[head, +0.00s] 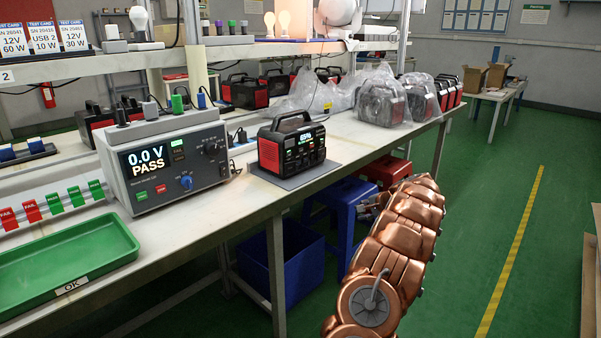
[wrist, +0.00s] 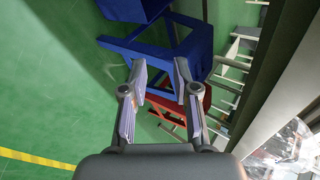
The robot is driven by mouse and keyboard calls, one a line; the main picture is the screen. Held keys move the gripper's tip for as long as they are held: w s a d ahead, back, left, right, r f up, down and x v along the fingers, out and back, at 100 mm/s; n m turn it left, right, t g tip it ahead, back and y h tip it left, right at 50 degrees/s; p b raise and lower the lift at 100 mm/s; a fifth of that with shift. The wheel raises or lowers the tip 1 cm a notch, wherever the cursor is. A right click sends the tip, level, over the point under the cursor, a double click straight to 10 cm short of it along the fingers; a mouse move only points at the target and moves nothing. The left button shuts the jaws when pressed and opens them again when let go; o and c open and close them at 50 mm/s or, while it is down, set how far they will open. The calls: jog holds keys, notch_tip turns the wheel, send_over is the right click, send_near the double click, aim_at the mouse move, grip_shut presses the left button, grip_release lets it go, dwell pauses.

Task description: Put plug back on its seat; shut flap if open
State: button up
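A red-and-black power station (head: 291,145) with a lit display stands on a grey mat (head: 300,178) on the bench. Whether it has an open flap is too small to tell. Several plugs stand in a row on top of the grey tester: a black one (head: 120,115), a white one (head: 150,109), a green one (head: 177,104) and a blue one (head: 201,99). The tester (head: 165,170) reads "0.0 V PASS". My gripper (wrist: 160,72) is open and empty, pointing down beside the bench. In the head view it is mostly hidden behind my copper arm.
A green OK tray (head: 100,245) is at front left. Bagged power stations (head: 382,100) stand farther along the bench.

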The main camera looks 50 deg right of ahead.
jog(key=s+d+f+g+h, duration=0.1)
jog(key=s+d+g+h, duration=0.2)
jog(key=s, duration=0.3)
jog(key=s+d+r+n+g+h+b, duration=0.1)
jog(key=s+d+r+n+g+h, duration=0.15)
jog(key=r+h, duration=0.3)
jog(key=w+a+r+n+t+h+b, duration=0.1)
jog(key=w+a+r+n+t, duration=0.15)
jog(key=r, duration=0.25)
jog(key=w+a+r+n+t+h, duration=0.1)
jog(key=w+a+r+n+t, duration=0.1)
jog(key=r+n, duration=0.25)
jog(key=n+t+y+b, duration=0.3)
jog(key=n+t+y, duration=0.5)
jog(key=n+t, duration=0.1)
send_near(292, 168)
jog(key=x, duration=0.3)
jog(key=d+x, duration=0.1)
jog(key=x, duration=0.2)
jog(key=shift+d+r, duration=0.15)
jog(key=shift+w+d+r, duration=0.15)
jog(key=shift+w, duration=0.25)
jog(key=shift+c, duration=0.2)
grip_shut()
